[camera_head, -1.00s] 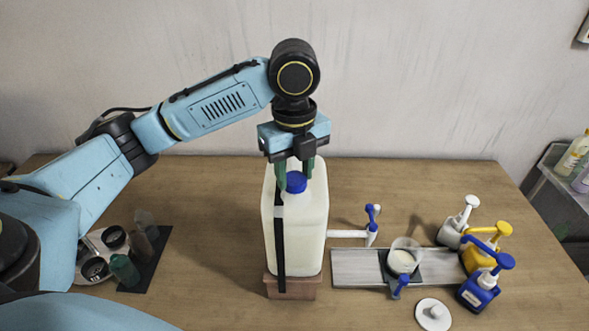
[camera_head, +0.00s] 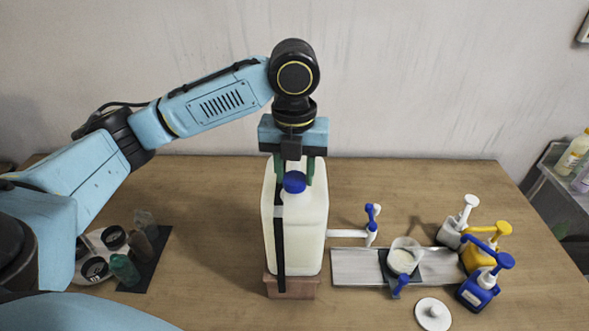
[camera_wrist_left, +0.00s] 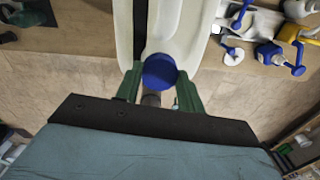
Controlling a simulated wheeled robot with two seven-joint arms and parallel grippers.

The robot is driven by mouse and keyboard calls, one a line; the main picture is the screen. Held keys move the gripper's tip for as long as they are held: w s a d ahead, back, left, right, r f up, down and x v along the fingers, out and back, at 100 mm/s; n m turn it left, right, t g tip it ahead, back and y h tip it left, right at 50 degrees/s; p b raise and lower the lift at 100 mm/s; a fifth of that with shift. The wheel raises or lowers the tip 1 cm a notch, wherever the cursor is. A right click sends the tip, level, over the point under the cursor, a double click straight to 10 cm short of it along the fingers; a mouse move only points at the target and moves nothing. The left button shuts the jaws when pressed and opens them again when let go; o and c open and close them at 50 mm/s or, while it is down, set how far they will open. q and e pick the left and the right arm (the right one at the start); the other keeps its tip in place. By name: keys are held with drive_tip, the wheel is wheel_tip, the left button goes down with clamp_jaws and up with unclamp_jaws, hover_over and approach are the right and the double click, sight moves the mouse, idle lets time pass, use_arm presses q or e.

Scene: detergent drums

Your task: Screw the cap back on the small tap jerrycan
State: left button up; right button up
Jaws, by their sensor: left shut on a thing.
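The jerrycan (camera_head: 304,232) is pale, tall and upright, with a dark strip down its front. A white tap with a blue handle (camera_head: 371,216) sticks out at its right. Its blue cap (camera_head: 294,182) is at the top, over the mouth; the wrist view shows it from above (camera_wrist_left: 160,72). My left gripper (camera_head: 296,172) points down from above, its green fingers on either side of the cap and shut on it. The wrist view also shows the left gripper (camera_wrist_left: 159,84). The thread under the cap is hidden. My right gripper is not in view.
The jerrycan stands on a brown block (camera_head: 292,287). At right are a grey board (camera_head: 348,268), a cup (camera_head: 403,260), several pump bottles (camera_head: 480,287) and a white disc (camera_head: 433,314). A round tray (camera_head: 92,282) and a green bottle (camera_head: 124,270) are at left. The back table is clear.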

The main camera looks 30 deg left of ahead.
use_arm(q)
drive_tip(key=m, duration=0.2)
drive_tip(key=shift+f+m, duration=0.1)
drive_tip(key=shift+m, duration=0.2)
drive_tip(key=o, duration=1.6)
drive_tip(key=shift+r, duration=4.05)
